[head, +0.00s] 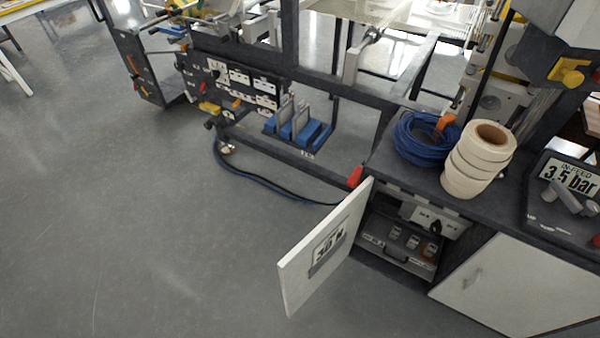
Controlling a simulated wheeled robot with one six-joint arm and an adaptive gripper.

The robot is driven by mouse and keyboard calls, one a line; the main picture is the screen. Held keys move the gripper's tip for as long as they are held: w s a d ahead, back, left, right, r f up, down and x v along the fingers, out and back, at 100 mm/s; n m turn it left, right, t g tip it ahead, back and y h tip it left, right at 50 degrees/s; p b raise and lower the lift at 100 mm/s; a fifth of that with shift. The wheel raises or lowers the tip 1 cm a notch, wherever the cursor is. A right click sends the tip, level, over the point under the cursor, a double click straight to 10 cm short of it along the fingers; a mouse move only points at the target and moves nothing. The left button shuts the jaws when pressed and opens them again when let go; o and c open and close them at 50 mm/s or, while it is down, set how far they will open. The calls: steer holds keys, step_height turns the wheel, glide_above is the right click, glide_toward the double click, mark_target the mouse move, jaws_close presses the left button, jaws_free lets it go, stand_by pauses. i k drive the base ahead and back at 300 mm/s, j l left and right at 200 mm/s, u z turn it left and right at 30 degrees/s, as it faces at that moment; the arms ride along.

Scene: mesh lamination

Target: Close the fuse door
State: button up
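The fuse door (325,250) is a white panel with a dark printed label on its face. It stands open, swung out from the dark cabinet towards the lower left. Its hinged edge appears to be on the left side of the cabinet opening, below a red handle. Inside the open fuse compartment (405,235) are several small switch-like parts and a light grey panel. My gripper is not in view.
Rolls of white tape (478,160) and a coiled blue hose (425,138) sit on the cabinet top. A second white door (525,288) is closed at right. A cable (270,186) lies by the frame. Grey floor (130,220) at left is clear.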

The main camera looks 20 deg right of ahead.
mark_target(309, 264)
steer(key=j+z, duration=0.1)
steer(key=z, duration=0.4)
steer(key=j+z, duration=0.15)
steer(key=z, duration=0.3)
steer(key=j+z, duration=0.2)
steer(key=j, duration=0.2)
steer(key=k+j+z, duration=0.1)
steer(key=j+z, duration=0.15)
steer(key=j, duration=0.2)
steer(key=k+j+z, duration=0.2)
steer(key=j, duration=0.2)
steer(key=j+z, duration=0.25)
steer(key=j, duration=0.15)
steer(key=k+j+z, duration=0.2)
steer(key=j, duration=0.15)
steer(key=k+j, duration=0.25)
steer(key=j, duration=0.2)
steer(key=k+j, duration=0.2)
steer(key=j, duration=0.25)
steer(key=k+j+z, duration=0.1)
steer(key=k+j, duration=0.15)
steer(key=j, duration=0.2)
steer(key=k+j, duration=0.25)
steer(key=j, duration=0.2)
